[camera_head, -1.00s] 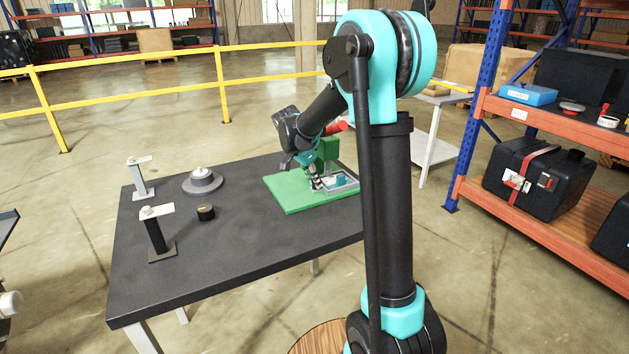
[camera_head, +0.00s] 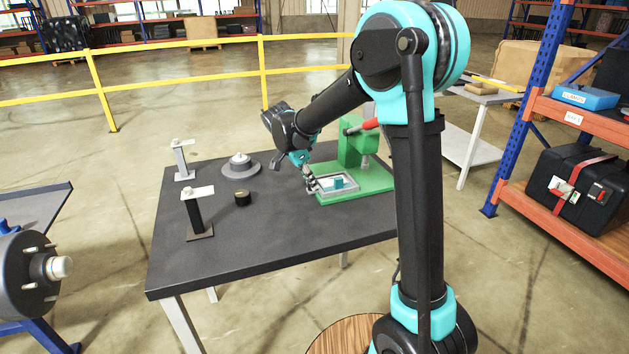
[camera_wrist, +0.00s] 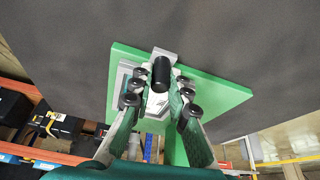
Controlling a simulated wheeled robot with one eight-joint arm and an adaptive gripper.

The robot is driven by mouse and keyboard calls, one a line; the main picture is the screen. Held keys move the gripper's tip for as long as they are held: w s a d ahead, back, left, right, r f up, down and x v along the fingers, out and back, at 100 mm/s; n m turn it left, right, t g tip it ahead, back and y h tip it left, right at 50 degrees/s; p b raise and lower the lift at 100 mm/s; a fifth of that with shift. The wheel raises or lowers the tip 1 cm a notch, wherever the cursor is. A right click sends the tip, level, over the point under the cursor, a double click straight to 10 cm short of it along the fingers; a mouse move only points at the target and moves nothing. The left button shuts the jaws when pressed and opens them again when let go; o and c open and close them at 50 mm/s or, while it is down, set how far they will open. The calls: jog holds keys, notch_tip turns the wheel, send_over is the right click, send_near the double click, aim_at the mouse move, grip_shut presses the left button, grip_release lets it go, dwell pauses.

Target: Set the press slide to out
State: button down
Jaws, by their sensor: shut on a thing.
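The green press (camera_head: 356,147) with a red lever (camera_head: 366,124) stands at the table's far right. Its grey tray-like press slide (camera_head: 348,189), with a teal block (camera_head: 338,183) in it, lies at the left end of the green base (camera_head: 375,183), clear of the press head. My gripper (camera_head: 309,182) is at the slide's left end. In the wrist view, my gripper (camera_wrist: 161,82) has its fingers on both sides of the slide's black knob (camera_wrist: 162,68). It is shut on that knob. The fingers and knob hide part of the slide there.
On the black table (camera_head: 270,235), two posts with light tops (camera_head: 198,212) (camera_head: 182,160), a grey round base (camera_head: 239,165) and a small black cylinder (camera_head: 242,198) stand to the left. The table's front is clear. An orange shelf (camera_head: 570,225) stands at the right.

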jog(key=shift+a, duration=0.25)
jog(key=c, duration=1.4)
grip_release()
jog(key=shift+c, duration=0.2)
jog(key=shift+r, duration=0.1)
jog(key=v, duration=1.1)
jog(key=shift+s+a+r, duration=0.15)
jog(key=shift+a+r, duration=0.05)
jog(key=shift+r, duration=0.15)
jog(key=shift+s, duration=0.1)
